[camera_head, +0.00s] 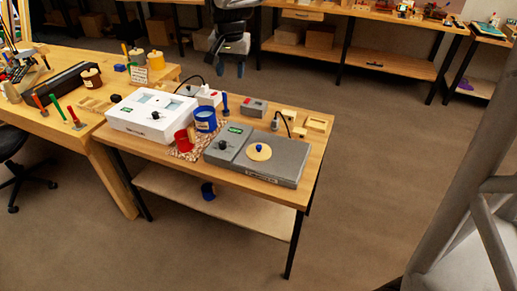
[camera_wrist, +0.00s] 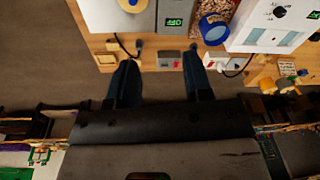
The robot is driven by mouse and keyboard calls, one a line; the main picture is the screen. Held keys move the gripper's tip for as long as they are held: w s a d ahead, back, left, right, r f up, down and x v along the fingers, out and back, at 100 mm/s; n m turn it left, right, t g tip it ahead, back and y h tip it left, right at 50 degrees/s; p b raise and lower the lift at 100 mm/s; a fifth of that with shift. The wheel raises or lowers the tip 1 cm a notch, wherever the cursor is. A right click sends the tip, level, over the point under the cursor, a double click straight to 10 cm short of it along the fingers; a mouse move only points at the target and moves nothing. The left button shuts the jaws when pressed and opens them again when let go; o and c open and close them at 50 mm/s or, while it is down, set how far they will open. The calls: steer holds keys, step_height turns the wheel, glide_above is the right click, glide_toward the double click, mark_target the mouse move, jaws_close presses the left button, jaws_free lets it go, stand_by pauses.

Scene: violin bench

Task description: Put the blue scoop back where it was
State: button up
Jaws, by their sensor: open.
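My gripper (camera_head: 230,70) hangs open and empty above the floor behind the far edge of the bench. In the wrist view its two fingers (camera_wrist: 160,83) are spread with nothing held between them. A blue cup-like vessel (camera_head: 205,121) stands on a patterned cloth on the bench top; it also shows in the wrist view (camera_wrist: 213,28). A small dark blue object (camera_head: 208,190) is on the bench's lower shelf. A slim blue upright piece (camera_head: 225,104) stands near the back edge. I cannot tell for certain which of these is the scoop.
A white device (camera_head: 152,128) fills the bench's left side. A grey device (camera_head: 281,161) with a round pale plate fills the right. A red cup (camera_head: 183,141) is beside the blue vessel. A small grey box (camera_head: 253,107) and wooden pieces line the back. Floor (camera_head: 380,150) is clear to the right.

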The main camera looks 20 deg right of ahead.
steer(key=s+a+f+n, duration=0.1)
steer(key=s+f+n, duration=0.1)
steer(key=s, duration=1.3)
steer(key=s+a+f+n+t, duration=0.1)
steer(key=s+f+n, duration=0.2)
steer(key=s, duration=1.3)
steer(key=shift+s+a+f+n, duration=0.15)
steer(key=shift+a+f+n, duration=0.2)
steer(key=shift+n, duration=0.15)
